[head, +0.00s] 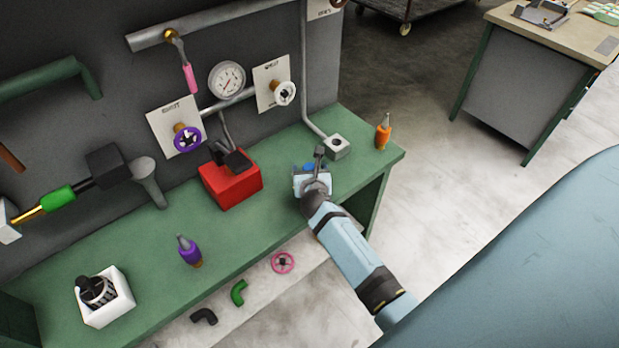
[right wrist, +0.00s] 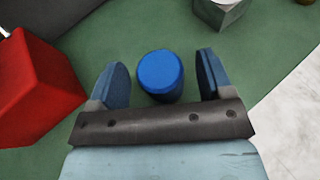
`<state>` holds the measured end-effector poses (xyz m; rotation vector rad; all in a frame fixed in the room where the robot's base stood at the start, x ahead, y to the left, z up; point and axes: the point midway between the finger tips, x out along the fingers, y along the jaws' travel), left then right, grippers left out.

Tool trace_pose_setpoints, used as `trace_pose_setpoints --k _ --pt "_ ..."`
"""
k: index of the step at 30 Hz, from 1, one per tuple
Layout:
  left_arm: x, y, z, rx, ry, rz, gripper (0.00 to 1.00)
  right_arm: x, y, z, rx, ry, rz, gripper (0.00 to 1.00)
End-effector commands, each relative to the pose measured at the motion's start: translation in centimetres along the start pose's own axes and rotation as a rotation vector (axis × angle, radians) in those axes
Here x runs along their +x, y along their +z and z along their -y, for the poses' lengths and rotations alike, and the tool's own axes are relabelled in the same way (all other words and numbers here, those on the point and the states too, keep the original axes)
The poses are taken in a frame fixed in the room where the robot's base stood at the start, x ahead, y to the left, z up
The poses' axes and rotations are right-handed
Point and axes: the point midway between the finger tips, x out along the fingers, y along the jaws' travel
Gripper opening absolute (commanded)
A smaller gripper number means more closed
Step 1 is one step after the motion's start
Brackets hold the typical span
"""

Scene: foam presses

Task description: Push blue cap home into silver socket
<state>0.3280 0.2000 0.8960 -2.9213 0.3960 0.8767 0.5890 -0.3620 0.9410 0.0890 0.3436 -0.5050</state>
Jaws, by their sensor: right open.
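The blue cap (right wrist: 160,72) stands upright on the green bench between the two fingers of my right gripper (right wrist: 161,82), with a gap on each side. My right gripper is open and points down at the bench. In the head view the blue cap (head: 308,167) is mostly hidden by my right gripper (head: 313,173). My left gripper is out of view.
A red block (head: 230,182) with a dark clamp stands left of my right gripper. An orange-capped bottle (head: 383,134) stands near the bench's right end. A purple bottle (head: 189,252) and a white holder (head: 103,297) stand further left. Pipes and a gauge (head: 227,80) line the back panel.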

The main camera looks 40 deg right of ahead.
Motion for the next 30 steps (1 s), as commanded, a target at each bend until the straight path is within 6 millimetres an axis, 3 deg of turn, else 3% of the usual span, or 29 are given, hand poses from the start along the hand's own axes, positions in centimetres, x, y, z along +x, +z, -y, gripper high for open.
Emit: trace_pose_setpoints --k 6,14,23,30 --pt "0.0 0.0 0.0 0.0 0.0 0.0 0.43 0.1 0.0 0.0 0.0 0.0 0.0 0.71" --pt "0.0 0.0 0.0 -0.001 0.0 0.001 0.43 0.0 0.0 0.0 0.0 0.0 0.0 0.13" --pt "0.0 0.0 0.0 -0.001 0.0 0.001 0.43 0.0 0.2 0.0 0.001 0.0 0.001 0.13" --pt "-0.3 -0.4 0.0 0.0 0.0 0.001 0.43 -0.9 2.7 0.1 -0.001 0.0 0.005 0.13"
